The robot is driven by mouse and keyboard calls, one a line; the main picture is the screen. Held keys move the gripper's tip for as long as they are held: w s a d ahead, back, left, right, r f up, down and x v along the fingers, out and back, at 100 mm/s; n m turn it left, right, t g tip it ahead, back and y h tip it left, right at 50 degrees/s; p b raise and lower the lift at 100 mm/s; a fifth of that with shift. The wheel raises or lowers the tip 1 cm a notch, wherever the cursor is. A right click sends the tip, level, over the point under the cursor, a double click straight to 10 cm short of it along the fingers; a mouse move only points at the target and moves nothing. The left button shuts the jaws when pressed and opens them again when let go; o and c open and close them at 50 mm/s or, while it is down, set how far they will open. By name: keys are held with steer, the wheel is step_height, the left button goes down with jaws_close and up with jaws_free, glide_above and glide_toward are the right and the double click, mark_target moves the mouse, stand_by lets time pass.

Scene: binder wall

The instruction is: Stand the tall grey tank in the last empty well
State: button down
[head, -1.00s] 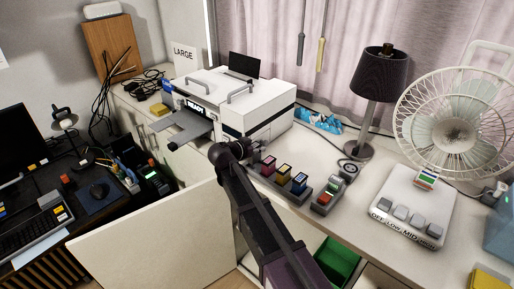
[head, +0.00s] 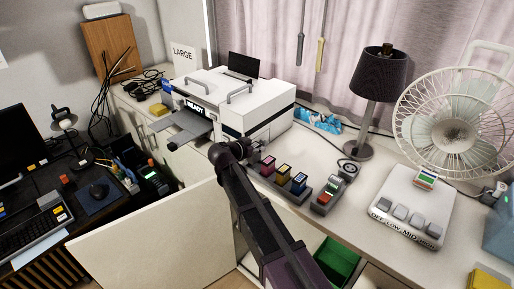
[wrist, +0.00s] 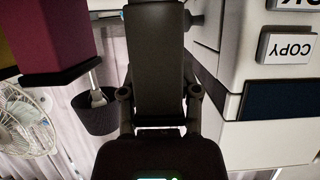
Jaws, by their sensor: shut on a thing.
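In the wrist view my gripper (wrist: 160,100) is shut on a long dark grey block, which I take to be the tall grey tank (wrist: 158,55). In the head view my arm reaches up to the left end of the ink row; the gripper and tank do not show clearly there. A dark rack on the counter holds a pink tank (head: 268,164), a yellow tank (head: 284,178) and a blue tank (head: 299,183). My arm hides part of the rack's left end, and I cannot make out the empty well.
A white printer (head: 232,104) stands behind the rack; its side with a COPY key (wrist: 288,47) shows inverted in the wrist view. A small grey holder (head: 326,196) sits right of the rack. A lamp (head: 380,73) and a fan (head: 452,130) stand further right.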

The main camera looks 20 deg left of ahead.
mark_target(256, 144)
steer(key=shift+f+b, duration=1.5)
stand_by(0.4)
steer(key=shift+c, duration=1.2)
jaws_free()
steer(key=shift+r, duration=0.25)
step_height(256, 144, up, 8)
steer(key=p, duration=0.8)
steer(key=shift+r+p, duration=0.2)
steer(key=shift+p, duration=0.2)
steer(key=shift+s+f, duration=0.1)
steer(key=shift+s, duration=0.05)
